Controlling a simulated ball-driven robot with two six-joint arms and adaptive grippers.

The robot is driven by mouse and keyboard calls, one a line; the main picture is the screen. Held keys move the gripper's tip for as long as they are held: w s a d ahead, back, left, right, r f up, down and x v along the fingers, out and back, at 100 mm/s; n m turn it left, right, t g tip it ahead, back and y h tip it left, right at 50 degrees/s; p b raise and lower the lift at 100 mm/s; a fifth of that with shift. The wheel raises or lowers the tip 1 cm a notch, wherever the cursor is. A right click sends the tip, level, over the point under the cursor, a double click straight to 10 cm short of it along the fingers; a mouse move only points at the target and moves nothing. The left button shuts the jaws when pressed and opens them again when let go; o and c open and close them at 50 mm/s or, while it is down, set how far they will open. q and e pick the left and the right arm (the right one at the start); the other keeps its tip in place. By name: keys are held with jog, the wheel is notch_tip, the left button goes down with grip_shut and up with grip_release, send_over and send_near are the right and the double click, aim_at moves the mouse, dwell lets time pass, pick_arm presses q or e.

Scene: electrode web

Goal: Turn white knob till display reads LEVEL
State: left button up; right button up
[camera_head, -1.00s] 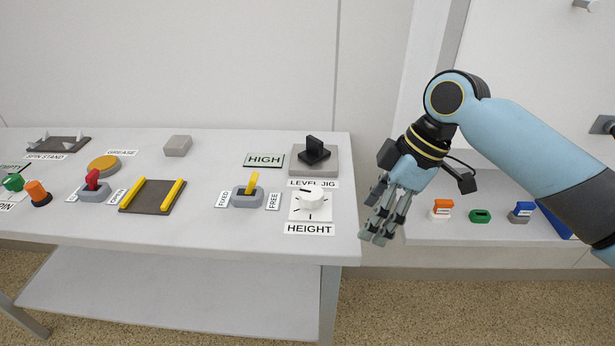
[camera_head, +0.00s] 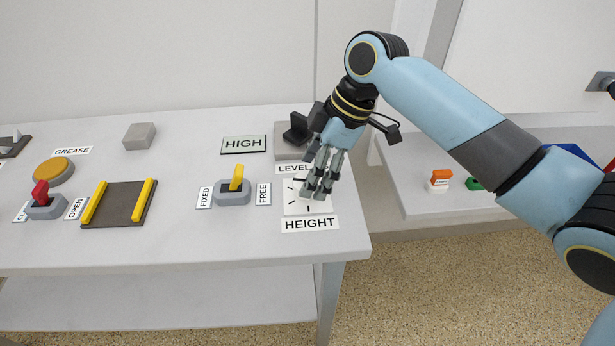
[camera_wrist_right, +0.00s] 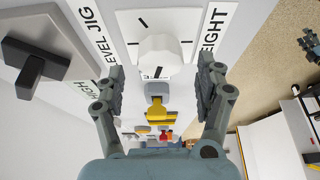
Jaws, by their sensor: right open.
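The white knob (camera_wrist_right: 160,56) sits on its square dial plate with black tick marks in the right wrist view. In the head view the knob is mostly hidden behind my right gripper (camera_head: 320,190), and the dial plate (camera_head: 293,204) shows around it, above the HEIGHT label (camera_head: 310,223). My right gripper is open and points down over the dial. In the wrist view its fingers (camera_wrist_right: 160,80) stand apart on either side of the knob; I cannot tell whether they touch it. The display (camera_head: 244,144) reads HIGH. My left gripper is not in view.
The black-handled level jig (camera_head: 297,130) stands just behind the dial. A yellow FIXED/FREE switch (camera_head: 235,185) is to its left. A dark plate with yellow rails (camera_head: 119,204) and a red-handled switch (camera_head: 43,200) lie farther left. The table's right edge is close.

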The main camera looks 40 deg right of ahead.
jog(key=shift+x, duration=1.15)
jog(key=c, duration=1.1)
jog(key=shift+r+n+p, duration=0.15)
jog(key=shift+n+p, duration=0.35)
jog(key=shift+n, duration=0.2)
jog(key=shift+c, duration=0.3)
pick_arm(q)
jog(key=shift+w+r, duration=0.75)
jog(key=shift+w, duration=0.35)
pick_arm(e)
jog(key=shift+n+g+y, duration=0.3)
jog(key=shift+n+g, duration=0.3)
jog(key=shift+n, duration=0.5)
jog(key=o, duration=1.2)
jog(key=shift+c, duration=0.2)
